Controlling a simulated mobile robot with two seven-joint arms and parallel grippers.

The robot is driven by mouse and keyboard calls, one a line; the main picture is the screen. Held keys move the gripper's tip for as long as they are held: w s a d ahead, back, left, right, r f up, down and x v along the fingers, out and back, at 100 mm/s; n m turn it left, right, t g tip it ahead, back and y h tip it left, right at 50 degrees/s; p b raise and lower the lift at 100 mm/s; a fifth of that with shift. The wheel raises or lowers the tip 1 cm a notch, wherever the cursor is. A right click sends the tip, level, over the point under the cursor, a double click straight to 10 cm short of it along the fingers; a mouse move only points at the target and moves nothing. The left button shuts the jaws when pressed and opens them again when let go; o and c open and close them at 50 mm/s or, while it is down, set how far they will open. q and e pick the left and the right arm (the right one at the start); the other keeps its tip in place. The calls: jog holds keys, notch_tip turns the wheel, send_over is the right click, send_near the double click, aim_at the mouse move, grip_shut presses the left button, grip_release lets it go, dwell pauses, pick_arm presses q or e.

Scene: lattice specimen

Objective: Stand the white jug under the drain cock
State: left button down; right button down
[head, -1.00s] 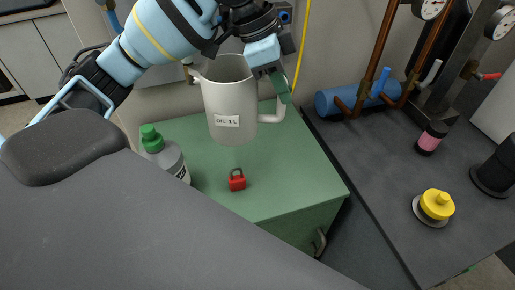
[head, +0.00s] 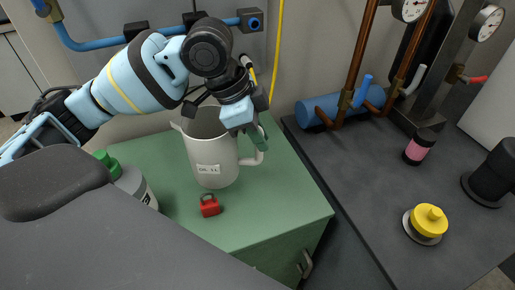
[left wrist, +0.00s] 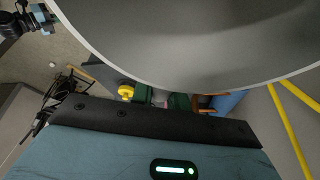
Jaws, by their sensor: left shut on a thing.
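The white jug (head: 212,158), with a paper label on its front, is upright over the green cabinet top (head: 285,190), behind the red padlock. I cannot tell whether its base touches the top. My left gripper (head: 256,136) is shut on the jug's handle at its right side. The jug's pale curved wall (left wrist: 190,40) fills the upper part of the left wrist view. The arm covers part of the wall behind the jug, and I cannot make out the drain cock clearly.
A red padlock (head: 210,205) and a green-capped bottle (head: 132,180) are on the cabinet top. A blue pipe (head: 95,43) and a yellow hose (head: 278,50) run along the wall. The dark bench at right holds a yellow knob (head: 428,220) and a blue cylinder (head: 325,110).

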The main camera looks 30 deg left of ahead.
aim_at(259, 156)
pick_arm(q)
notch_tip(259, 156, down, 5)
jog(key=shift+r+b, duration=0.1)
jog(key=shift+b, duration=0.25)
jog(key=c, duration=1.4)
grip_release()
jog(key=shift+o, duration=0.2)
